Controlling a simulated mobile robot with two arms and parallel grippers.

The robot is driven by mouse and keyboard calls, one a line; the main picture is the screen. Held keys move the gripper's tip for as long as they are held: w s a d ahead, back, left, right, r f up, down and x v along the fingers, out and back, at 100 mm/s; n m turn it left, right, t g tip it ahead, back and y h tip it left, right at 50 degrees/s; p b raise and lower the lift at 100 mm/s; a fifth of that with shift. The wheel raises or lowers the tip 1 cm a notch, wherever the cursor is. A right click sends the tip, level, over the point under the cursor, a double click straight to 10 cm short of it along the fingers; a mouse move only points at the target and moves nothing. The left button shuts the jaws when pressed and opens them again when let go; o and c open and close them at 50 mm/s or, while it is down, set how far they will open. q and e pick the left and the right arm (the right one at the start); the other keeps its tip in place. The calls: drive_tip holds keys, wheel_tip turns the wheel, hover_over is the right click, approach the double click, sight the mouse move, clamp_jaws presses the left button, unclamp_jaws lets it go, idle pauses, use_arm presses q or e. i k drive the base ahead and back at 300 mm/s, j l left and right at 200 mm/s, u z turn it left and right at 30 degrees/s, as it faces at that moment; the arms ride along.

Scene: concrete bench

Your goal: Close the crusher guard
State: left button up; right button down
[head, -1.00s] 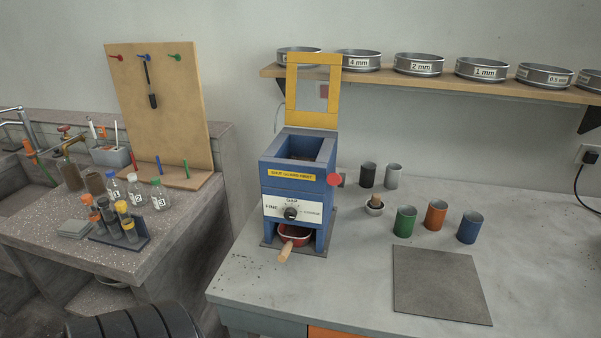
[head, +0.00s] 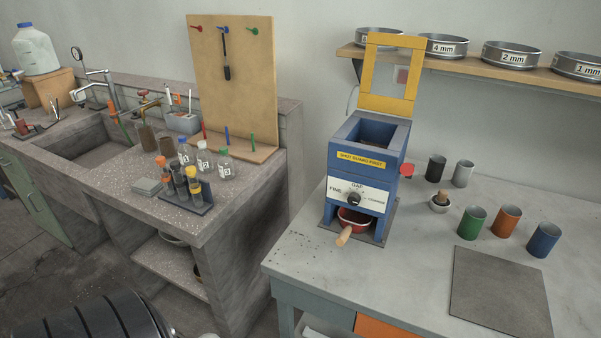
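The blue crusher (head: 361,165) stands on the grey bench, on a dark base plate. Its yellow-framed guard (head: 390,103) stands upright at the back of the hopper, raised open, with a clear window. The hopper mouth (head: 374,131) is uncovered. A label on the front reads "SHUT GUARD FIRST", above a GAP dial (head: 354,198). A red knob (head: 407,170) sticks out on the crusher's right side. A red pan with a wooden handle (head: 345,236) sits in the opening below. Neither of my grippers shows in the head view.
The bench (head: 340,285) is clear in front of the crusher. To its right are several coloured cups, a small mortar (head: 441,202) and a dark mat (head: 500,292). A sieve shelf (head: 480,73) hangs behind. A stone side bench with bottles (head: 223,163) and a pegboard (head: 233,85) stands left.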

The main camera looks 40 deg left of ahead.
sight(397, 106)
drive_tip(key=i+j+u, duration=0.1)
drive_tip(key=i+u, duration=0.4)
drive_tip(key=u, duration=0.2)
drive_tip(key=i+u, duration=0.35)
drive_tip(key=k+l, duration=0.05)
